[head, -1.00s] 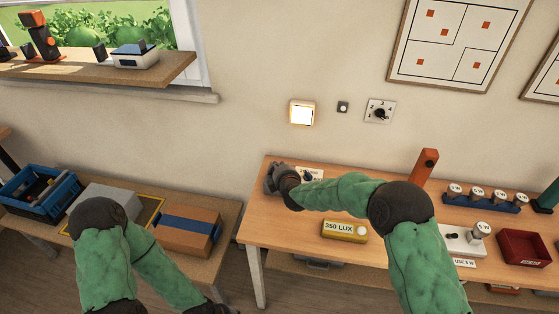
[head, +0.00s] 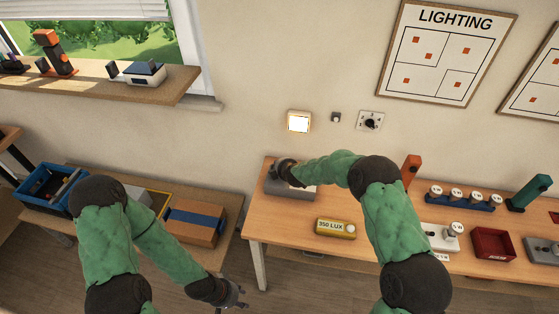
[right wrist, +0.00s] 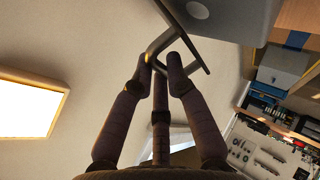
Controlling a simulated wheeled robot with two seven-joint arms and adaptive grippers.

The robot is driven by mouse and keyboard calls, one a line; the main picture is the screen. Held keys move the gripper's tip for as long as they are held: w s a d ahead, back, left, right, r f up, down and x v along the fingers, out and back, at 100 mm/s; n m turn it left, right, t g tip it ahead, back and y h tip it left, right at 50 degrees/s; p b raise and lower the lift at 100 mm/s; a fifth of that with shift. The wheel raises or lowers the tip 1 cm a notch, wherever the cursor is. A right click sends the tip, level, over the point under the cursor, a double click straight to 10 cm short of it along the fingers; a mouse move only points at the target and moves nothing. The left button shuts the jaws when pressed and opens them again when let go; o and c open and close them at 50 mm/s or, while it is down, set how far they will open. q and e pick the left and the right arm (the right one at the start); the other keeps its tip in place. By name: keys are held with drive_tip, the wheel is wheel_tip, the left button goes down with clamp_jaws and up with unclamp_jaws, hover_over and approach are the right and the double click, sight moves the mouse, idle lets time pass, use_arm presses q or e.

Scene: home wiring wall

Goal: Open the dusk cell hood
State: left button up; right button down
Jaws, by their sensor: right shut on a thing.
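The dusk cell hood appears to be the grey box-like thing (head: 290,191) at the left end of the workbench. My right gripper (head: 283,166) is at its back left, partly hidden by my arm. In the right wrist view, its fingers (right wrist: 161,64) are shut on a dark bent handle (right wrist: 166,38), beside a grey body (right wrist: 232,18) with a pale round spot. How far the hood is raised I cannot tell. My left gripper (head: 236,293) hangs empty and looks open at the lower middle, in front of the side table and away from the hood.
A yellow 350 LUX block (head: 336,228) lies on the workbench (head: 290,238) front. An orange post (head: 411,168), bulb rack (head: 462,200) and red tray (head: 493,243) stand rightward. A lit wall panel (head: 299,121) and dial (head: 370,121) are above. The side table holds a blue-banded carton (head: 195,224).

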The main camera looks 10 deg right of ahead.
drive_tip(key=shift+w+r+g+p, duration=0.15)
drive_tip(key=shift+g+p, duration=0.15)
drive_tip(key=shift+p, duration=0.5)
drive_tip(key=c, duration=1.5)
unclamp_jaws()
drive_tip(key=v, duration=1.2)
